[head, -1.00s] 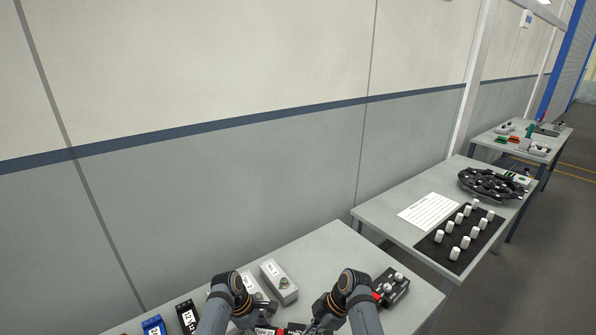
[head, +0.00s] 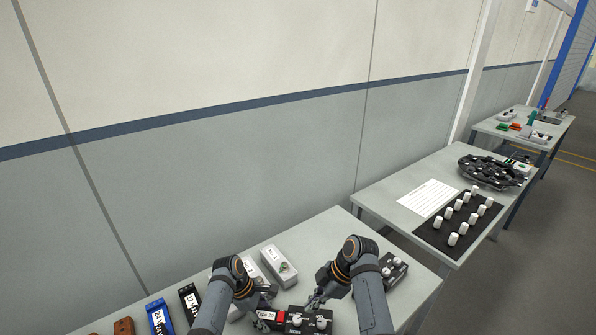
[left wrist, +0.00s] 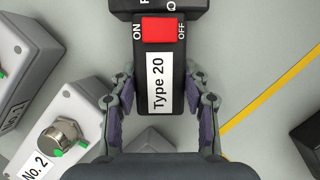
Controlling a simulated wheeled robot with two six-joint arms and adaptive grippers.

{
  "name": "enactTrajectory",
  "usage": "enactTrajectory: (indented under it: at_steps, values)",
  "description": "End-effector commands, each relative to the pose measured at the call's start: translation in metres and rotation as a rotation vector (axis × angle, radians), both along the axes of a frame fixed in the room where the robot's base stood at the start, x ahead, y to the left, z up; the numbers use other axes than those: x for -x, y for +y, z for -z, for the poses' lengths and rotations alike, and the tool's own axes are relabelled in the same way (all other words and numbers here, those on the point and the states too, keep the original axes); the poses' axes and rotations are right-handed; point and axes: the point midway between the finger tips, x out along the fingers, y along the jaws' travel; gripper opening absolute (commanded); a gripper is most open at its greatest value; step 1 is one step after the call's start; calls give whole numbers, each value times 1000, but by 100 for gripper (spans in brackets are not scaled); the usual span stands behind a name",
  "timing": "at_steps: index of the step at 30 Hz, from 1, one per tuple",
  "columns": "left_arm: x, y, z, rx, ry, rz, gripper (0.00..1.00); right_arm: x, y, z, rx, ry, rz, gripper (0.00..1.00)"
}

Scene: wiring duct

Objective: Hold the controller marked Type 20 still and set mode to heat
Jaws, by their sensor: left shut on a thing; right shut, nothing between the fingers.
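The black controller with the white Type 20 label (left wrist: 162,85) lies on the near table. My left gripper (left wrist: 160,100) is shut on its labelled end, one finger on each side. A red ON/OFF switch (left wrist: 162,29) sits just beyond the label. In the head view the controller (head: 295,328) shows two pale knobs (head: 297,320) (head: 322,322) at its right end. My right gripper (head: 316,300) is shut and empty, close above the knob end. I cannot tell whether it touches a knob. The mode markings are too small to read or out of view.
Grey boxes (head: 279,265) stand just behind; one marked No. 2 (left wrist: 48,138) has a silver knob. Blue (head: 159,317), black (head: 189,301) and brown (head: 124,327) units lie left. Another black knobbed unit (head: 393,269) lies right, near my right arm. A second table (head: 385,210) stands beyond.

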Motion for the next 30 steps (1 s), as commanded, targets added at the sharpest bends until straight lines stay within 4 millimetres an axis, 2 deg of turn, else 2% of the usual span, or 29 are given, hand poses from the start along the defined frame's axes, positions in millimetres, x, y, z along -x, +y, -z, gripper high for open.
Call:
enactTrajectory:
  at_steps: [5,6,12,23,26,30]
  values:
    - [0,0,0,0,0,0,6,0,0,0,0,0,0,0]
    - [0,0,0,0,0,0,48,0,0,0,0,0,0,0]
    - [0,0,0,0,0,0,73,0,0,0,0,0,0,0]
    - [-1,2,-5,0,-1,0,73,0,0,1,1,0,0,0]
    - [-2,9,-20,-1,-4,-2,73,0,0,0,0,0,0,0]
    - [-4,22,-53,-1,-5,-1,73,0,0,1,0,0,0,0]
